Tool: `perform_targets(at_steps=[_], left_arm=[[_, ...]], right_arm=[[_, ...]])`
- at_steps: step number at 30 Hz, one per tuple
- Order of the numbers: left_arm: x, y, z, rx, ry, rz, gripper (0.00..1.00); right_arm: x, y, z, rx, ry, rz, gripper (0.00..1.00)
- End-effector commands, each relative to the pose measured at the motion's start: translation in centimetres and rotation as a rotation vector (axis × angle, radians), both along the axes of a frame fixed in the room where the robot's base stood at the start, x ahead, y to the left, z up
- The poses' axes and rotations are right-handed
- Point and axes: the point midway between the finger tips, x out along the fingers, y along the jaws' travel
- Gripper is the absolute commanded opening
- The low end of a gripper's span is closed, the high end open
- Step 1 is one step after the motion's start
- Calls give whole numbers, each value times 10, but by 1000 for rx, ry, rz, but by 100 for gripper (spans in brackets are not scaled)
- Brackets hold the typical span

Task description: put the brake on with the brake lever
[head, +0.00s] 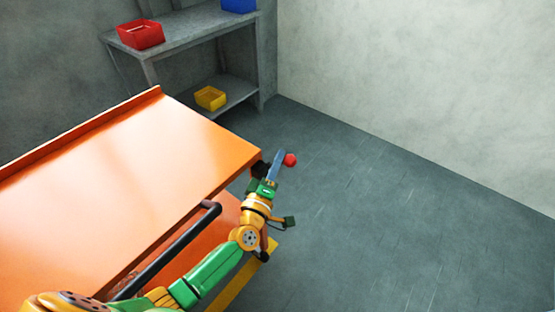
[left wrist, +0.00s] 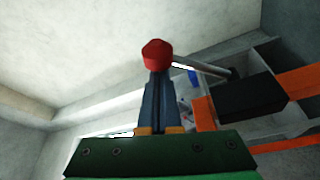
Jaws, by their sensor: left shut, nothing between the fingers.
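The brake lever has a red knob (head: 290,159), seen just past the right end of the orange machine (head: 165,135). In the left wrist view the red knob (left wrist: 156,53) sits on a grey rod (left wrist: 203,69) that runs to a black block (left wrist: 250,97) on the machine's side. My left gripper (head: 278,160) is shut and empty, its fingers pointing at the knob. In the left wrist view the fingertips (left wrist: 157,75) end right at the knob, which overlaps them; I cannot tell whether they touch. My right gripper is not in view.
A black handrail (head: 170,250) runs along the machine's near side, close to my left arm. A grey shelf (head: 190,35) at the back holds a red bin (head: 140,34), a blue bin (head: 239,5) and a yellow bin (head: 210,98). The floor at right is clear.

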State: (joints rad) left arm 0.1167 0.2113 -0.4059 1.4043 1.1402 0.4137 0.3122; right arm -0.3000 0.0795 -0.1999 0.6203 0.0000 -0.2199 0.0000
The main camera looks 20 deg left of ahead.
Motion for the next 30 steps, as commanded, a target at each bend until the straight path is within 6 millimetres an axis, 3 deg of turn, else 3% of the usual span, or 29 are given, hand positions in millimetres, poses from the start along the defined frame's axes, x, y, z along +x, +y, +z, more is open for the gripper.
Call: perform_targets(at_steps=[17,30], left_arm=[[-4,-11,-13,138,-49,-1,0],[-12,-32,-48,497,-180,-1,0]], right_arm=[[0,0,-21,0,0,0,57],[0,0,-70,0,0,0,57]])
